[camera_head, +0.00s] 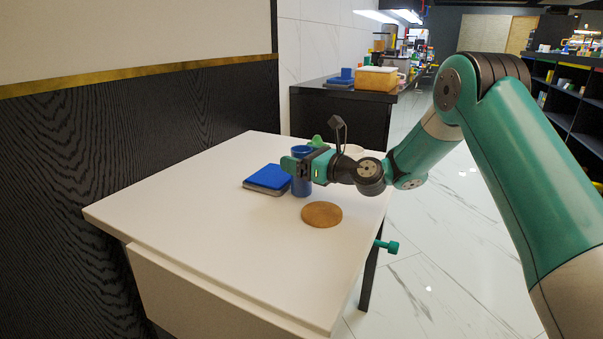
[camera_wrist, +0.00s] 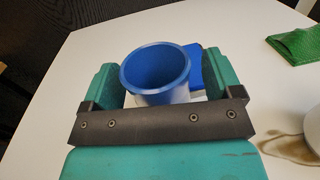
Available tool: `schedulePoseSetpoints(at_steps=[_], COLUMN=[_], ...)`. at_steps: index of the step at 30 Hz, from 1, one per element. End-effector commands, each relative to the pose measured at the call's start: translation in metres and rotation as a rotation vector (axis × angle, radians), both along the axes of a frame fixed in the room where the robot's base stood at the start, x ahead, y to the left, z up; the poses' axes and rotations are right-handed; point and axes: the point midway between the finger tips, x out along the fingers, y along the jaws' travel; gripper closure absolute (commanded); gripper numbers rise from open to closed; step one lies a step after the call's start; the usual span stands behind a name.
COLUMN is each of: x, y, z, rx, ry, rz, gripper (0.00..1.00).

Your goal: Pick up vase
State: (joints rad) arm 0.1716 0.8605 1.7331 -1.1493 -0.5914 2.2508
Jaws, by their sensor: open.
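The vase is a blue, open-topped cylinder (camera_head: 302,188) standing upright on the white table (camera_head: 215,215). My gripper (camera_head: 302,154) is at its upper part in the head view and hides some of it. In the wrist view the vase (camera_wrist: 157,72) shows its round opening, between the two teal fingers of my gripper (camera_wrist: 159,64). The fingers are apart, one on each side of the vase. I cannot tell whether either finger touches it.
A flat blue-topped stack (camera_head: 268,178) lies just left of the vase. A round brown disc (camera_head: 322,214) lies in front of it. The wrist view shows a green cloth (camera_wrist: 297,46) and part of a white object (camera_wrist: 312,122) at right. The table's near left area is clear.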

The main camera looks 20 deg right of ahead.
Motion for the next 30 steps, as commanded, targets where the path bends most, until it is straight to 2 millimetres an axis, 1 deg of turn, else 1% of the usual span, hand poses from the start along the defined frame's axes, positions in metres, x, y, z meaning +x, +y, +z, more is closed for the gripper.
schedulePoseSetpoints(at_steps=[3,4,5,6,8,9,11,12,19,23,26,29,30], x=[0.0,0.0,0.0,0.0,0.0,0.0,0.0,0.0,-0.001,0.0,-0.001,-0.001,0.0], y=[0.0,0.0,0.0,0.0,0.0,0.0,0.0,0.0,0.0,0.0,0.0,0.0,0.0], z=[0.0,0.0,0.0,0.0,0.0,0.0,0.0,0.0,0.001,0.007,0.019,0.038,0.048], rx=[0.001,0.001,0.001,0.001,0.001,0.001,0.0,0.0,0.001,0.001,0.0,0.001,-0.001], ry=[0.001,0.001,0.001,0.001,0.001,0.001,0.001,0.001,0.0,-0.001,-0.002,-0.004,-0.006], rz=[0.0,0.0,0.0,0.0,0.0,0.0,0.0,0.0,0.0,0.0,0.001,0.0,0.0], gripper=[0.15,0.17,0.24,0.34,0.47,0.57,0.7,0.75,0.75,0.75,0.75,0.75,0.75])
